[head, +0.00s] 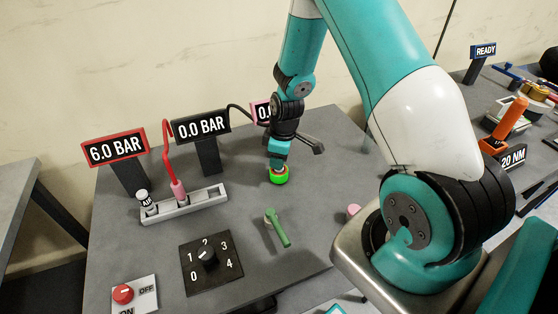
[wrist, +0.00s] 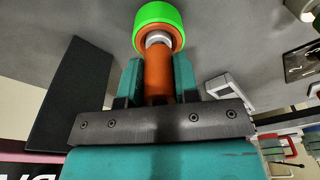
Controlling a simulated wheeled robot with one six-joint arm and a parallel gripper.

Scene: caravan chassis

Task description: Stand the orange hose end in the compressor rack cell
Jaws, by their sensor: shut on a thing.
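My gripper (wrist: 158,82) is shut on the orange hose end (wrist: 158,74), whose orange body shows between the fingers in the wrist view. A white collar and a green-and-orange round end (wrist: 158,25) lie beyond the fingertips. In the head view my gripper (head: 277,162) points down with that green-and-orange end (head: 279,176) below it, over the grey table; I cannot tell whether it touches. The grey rack (head: 205,203) stands to the left, with a white AIR piece (head: 143,199) at its left and a pink hose end (head: 179,190) near its middle. Its right part looks empty.
Displays reading 6.0 BAR (head: 115,147) and 0.0 BAR (head: 201,126) stand behind the rack. A green lever (head: 277,228), a black dial (head: 207,256) and a red switch (head: 123,294) are in front. Clear table lies between rack and gripper.

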